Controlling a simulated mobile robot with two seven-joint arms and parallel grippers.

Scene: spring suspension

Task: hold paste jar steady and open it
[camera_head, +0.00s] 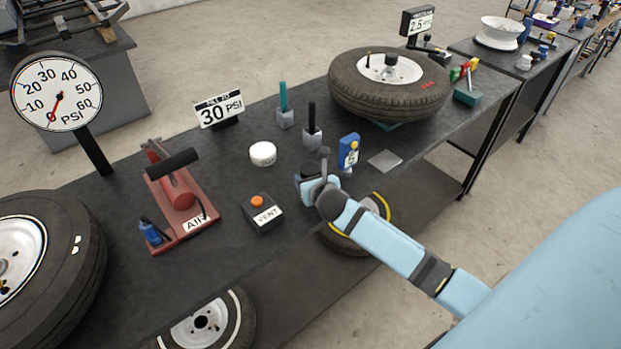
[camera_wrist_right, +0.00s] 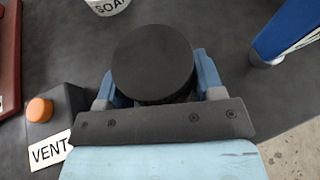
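My right gripper (camera_head: 312,188) is over the front edge area of the workbench. In the head view my gripper covers most of this spot, and no label shows on the jar. My left gripper is not in view.
A red air pump (camera_head: 182,195) is left, a tyre (camera_head: 388,104) lies at the back right. A flat grey plate (camera_head: 384,161) lies right.

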